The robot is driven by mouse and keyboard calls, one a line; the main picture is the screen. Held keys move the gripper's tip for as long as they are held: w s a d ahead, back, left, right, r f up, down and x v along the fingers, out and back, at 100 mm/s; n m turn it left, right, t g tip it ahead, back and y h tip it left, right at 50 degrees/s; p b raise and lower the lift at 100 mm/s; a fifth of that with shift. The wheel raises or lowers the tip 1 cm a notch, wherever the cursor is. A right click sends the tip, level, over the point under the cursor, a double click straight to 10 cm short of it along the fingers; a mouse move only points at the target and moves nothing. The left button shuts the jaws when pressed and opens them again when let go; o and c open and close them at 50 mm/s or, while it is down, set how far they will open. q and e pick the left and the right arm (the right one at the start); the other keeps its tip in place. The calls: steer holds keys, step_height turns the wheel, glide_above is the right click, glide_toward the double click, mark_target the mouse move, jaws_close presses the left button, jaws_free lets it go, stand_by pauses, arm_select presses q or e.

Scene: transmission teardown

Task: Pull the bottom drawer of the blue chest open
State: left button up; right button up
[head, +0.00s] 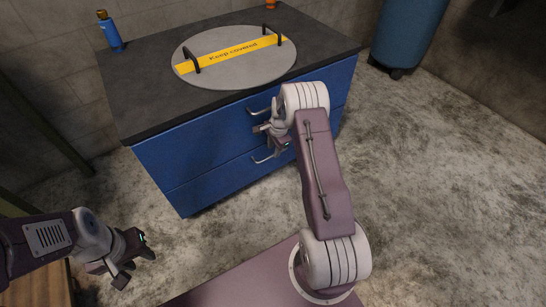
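The blue chest (190,152) stands at the upper middle of the head view under a dark top. Its front has an upper handle (258,111) and a lower handle (264,158), and both drawers look closed. My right gripper (271,136) is in front of the chest, between the two handles in the picture, with its fingers apart. Its arm hides the right part of the front. I cannot tell whether it touches the lower handle. My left gripper (134,262) is at the lower left, open and empty, away from the chest.
A round grey cover (220,75) with a yellow strip and two black handles lies on the chest's dark top (140,88). A blue bottle (110,32) stands at its left corner. A blue barrel (408,32) is at the upper right. The concrete floor before the chest is clear.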

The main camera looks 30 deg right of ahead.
steer(key=f, duration=0.1)
steer(key=f+b, duration=0.1)
steer(key=f, duration=0.1)
steer(key=shift+w+f, duration=0.1)
steer(key=shift+w, duration=0.2)
steer(key=shift+c, duration=0.3)
jaws_close()
stand_by(0.9)
